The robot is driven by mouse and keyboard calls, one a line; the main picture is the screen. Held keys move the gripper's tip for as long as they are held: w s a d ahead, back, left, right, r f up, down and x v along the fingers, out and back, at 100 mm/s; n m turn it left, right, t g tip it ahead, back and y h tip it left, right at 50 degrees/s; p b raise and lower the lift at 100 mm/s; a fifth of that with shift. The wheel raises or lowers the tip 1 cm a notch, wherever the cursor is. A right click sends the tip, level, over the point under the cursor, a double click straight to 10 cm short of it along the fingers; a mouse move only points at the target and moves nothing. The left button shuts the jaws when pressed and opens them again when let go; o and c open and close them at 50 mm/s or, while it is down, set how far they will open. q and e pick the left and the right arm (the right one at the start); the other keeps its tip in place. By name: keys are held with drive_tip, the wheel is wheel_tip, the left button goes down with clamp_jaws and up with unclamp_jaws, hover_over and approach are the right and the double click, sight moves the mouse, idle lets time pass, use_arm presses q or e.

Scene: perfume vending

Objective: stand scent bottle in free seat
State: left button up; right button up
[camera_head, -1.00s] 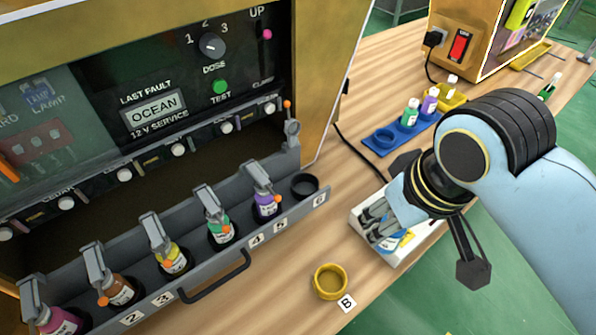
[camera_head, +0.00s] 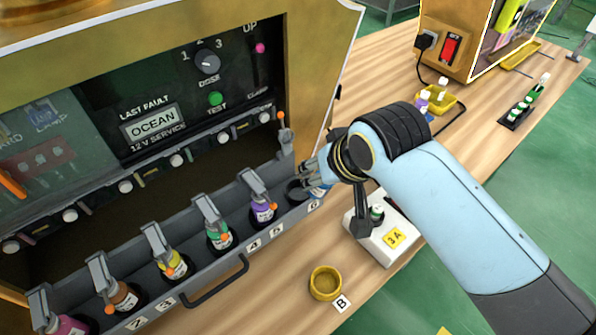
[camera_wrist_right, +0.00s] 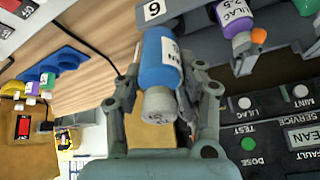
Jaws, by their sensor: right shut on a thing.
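My right gripper (camera_head: 314,178) is shut on a blue scent bottle (camera_head: 318,190) at the right end of the grey drawer (camera_head: 205,282). In the right wrist view the bottle (camera_wrist_right: 160,62) lies between the gripper's fingers (camera_wrist_right: 165,85), its pale cap toward the camera and its base toward the drawer. The free seat, a dark ring (camera_head: 297,189) behind label 6, is partly hidden by the gripper. I cannot tell whether the bottle's base is inside the ring. My left gripper is not in view.
Several bottles under grey clamps fill the drawer's other seats, the purple one (camera_head: 263,211) nearest. A yellow ring (camera_head: 325,284) marked B and a white box (camera_head: 372,247) labelled 1A stand on the table. The machine's frame (camera_head: 325,75) rises behind the gripper.

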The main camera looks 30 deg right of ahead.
drive_tip(key=w+f, duration=0.2)
drive_tip(key=w, duration=0.1)
drive_tip(key=w+f, duration=0.1)
drive_tip(key=shift+w+a+f, duration=0.2)
drive_tip(key=shift+w+a, duration=0.05)
drive_tip(key=shift+a, duration=0.05)
drive_tip(key=shift+f, duration=0.25)
drive_tip(key=shift+x, duration=1.1)
drive_tip(key=shift+w+a+r+g+p, duration=0.25)
drive_tip(key=shift+r+g+p, duration=0.2)
drive_tip(key=shift+g+p, duration=0.3)
clamp_jaws()
drive_tip(key=shift+w+f+g+p, duration=0.1)
drive_tip(key=shift+w+g+p, duration=0.4)
drive_tip(key=shift+g, duration=0.55)
drive_tip(key=shift+s+f, duration=0.25)
drive_tip(key=shift+f, duration=0.75)
drive_tip(key=o, duration=1.2)
unclamp_jaws()
